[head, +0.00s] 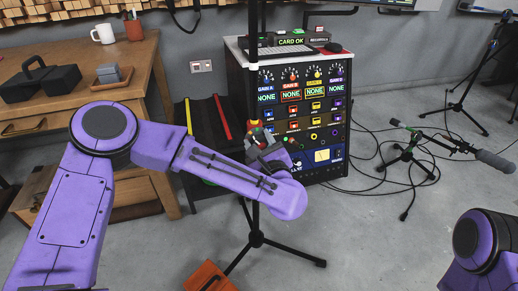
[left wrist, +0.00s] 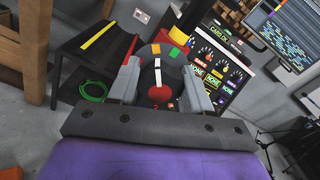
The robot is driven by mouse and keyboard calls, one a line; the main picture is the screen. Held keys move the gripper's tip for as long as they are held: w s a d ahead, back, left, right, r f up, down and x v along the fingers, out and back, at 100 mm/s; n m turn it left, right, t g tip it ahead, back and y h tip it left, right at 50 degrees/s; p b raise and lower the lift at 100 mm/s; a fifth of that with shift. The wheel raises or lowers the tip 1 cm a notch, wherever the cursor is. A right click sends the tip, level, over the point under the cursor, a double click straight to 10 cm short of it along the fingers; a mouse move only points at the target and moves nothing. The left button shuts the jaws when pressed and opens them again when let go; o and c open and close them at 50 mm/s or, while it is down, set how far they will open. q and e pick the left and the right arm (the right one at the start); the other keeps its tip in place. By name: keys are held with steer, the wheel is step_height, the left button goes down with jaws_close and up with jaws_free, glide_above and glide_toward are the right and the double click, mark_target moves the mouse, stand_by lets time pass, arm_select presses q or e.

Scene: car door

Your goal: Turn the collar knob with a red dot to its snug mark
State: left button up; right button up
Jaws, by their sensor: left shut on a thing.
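The collar knob with a red dot (left wrist: 158,94) shows between the fingers of my left gripper (left wrist: 161,76) in the left wrist view. A white line runs up from the red part. Behind it is a dark collar (left wrist: 149,56) with yellow, green and orange patches; I cannot tell which is the snug mark. My left gripper (head: 262,142) is shut on the knob. My right gripper is not in view.
A black tripod stand (head: 256,240) holds the collar. Behind it is a rack (head: 300,120) with coloured dials, labels and a "CARD OK" display. A wooden bench (head: 150,75) stands at the left. Cables and a microphone stand (head: 410,150) are at the right. An orange box (head: 208,277) lies in front.

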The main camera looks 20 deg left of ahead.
arm_select(q)
steer(key=shift+r+n, duration=0.1)
steer(key=shift+n, duration=0.2)
steer(key=o, duration=1)
steer(key=shift+s, duration=0.1)
steer(key=v, duration=1)
steer(key=shift+s+d+p, duration=0.2)
steer(key=shift+p, duration=0.1)
